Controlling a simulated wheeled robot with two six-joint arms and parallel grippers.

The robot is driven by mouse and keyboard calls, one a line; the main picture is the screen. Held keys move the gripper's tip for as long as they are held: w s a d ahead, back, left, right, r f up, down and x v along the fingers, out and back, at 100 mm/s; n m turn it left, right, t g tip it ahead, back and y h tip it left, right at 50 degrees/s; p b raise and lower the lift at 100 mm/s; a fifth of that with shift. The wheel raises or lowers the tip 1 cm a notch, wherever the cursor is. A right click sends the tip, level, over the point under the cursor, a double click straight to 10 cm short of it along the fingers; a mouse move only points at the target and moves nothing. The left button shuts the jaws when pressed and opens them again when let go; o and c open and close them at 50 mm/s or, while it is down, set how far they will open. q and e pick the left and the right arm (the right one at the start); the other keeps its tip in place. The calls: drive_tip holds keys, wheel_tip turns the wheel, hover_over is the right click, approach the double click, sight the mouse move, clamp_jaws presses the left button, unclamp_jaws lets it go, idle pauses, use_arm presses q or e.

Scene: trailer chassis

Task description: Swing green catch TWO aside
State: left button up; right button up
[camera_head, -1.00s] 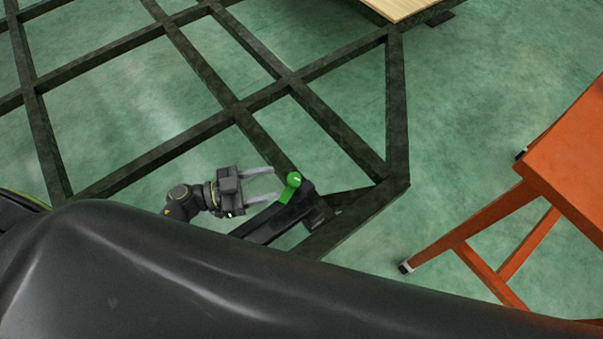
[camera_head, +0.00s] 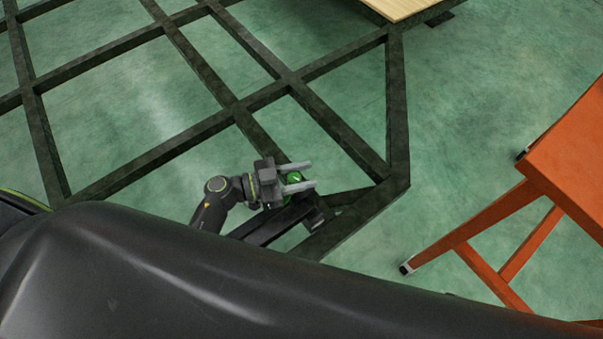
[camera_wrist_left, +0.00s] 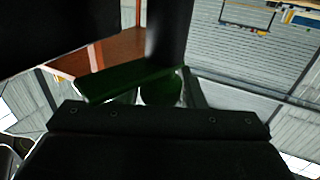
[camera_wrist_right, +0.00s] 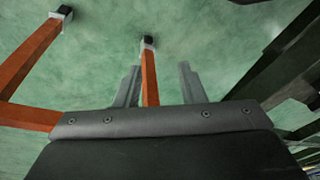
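The green catch (camera_head: 294,178) sits on the dark chassis frame near its front corner in the head view. Its round end lies between the fingers of my left gripper (camera_head: 307,176), which reaches in from the left. The fingers are apart, one on each side of it, and hide part of it. The left wrist view shows a dark green bar (camera_wrist_left: 120,84) and the round green end (camera_wrist_left: 160,91) between the fingers. Whether a finger touches it, I cannot tell. My right gripper (camera_wrist_right: 158,88) is open and empty in the right wrist view, and out of the head view.
Dark chassis beams (camera_head: 397,100) form a grid over the green floor. An orange stand (camera_head: 575,150) is at the right; its legs also show in the right wrist view (camera_wrist_right: 148,75). A wooden board (camera_head: 398,8) lies at the top. The floor between chassis and stand is clear.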

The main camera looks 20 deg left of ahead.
use_arm(q)
drive_tip(key=c, duration=0.6)
drive_tip(key=shift+o, duration=0.2)
drive_tip(key=shift+r+m+g+p, duration=0.15)
drive_tip(key=shift+m+g+p, duration=0.2)
drive_tip(key=shift+g, duration=0.15)
drive_tip(key=shift+m+g+h+p, duration=0.35)
drive_tip(key=shift+g+h+p, duration=0.05)
drive_tip(key=shift+g, duration=0.1)
drive_tip(key=shift+m+g+h, duration=0.3)
drive_tip(key=shift+m+g, duration=0.1)
drive_tip(key=shift+g, duration=0.2)
drive_tip(key=shift+s+d+m+g+h+p, duration=0.1)
drive_tip(key=shift+s+m+g+h+p, duration=0.1)
drive_tip(key=shift+m+g, duration=0.6)
drive_tip(key=shift+s+m+g+h+p, duration=0.15)
drive_tip(key=shift+m+g, duration=0.25)
drive_tip(key=shift+g, duration=0.7)
use_arm(e)
drive_tip(key=shift+s+d+f+g, duration=0.2)
drive_tip(key=shift+s+f+g, duration=0.15)
drive_tip(key=shift+f, duration=0.2)
drive_tip(key=shift+s+d+f+g, duration=0.15)
drive_tip(key=shift+s+f+g, duration=0.15)
drive_tip(key=shift+f, duration=0.2)
use_arm(q)
drive_tip(key=o, duration=1)
drive_tip(key=shift+c, duration=0.2)
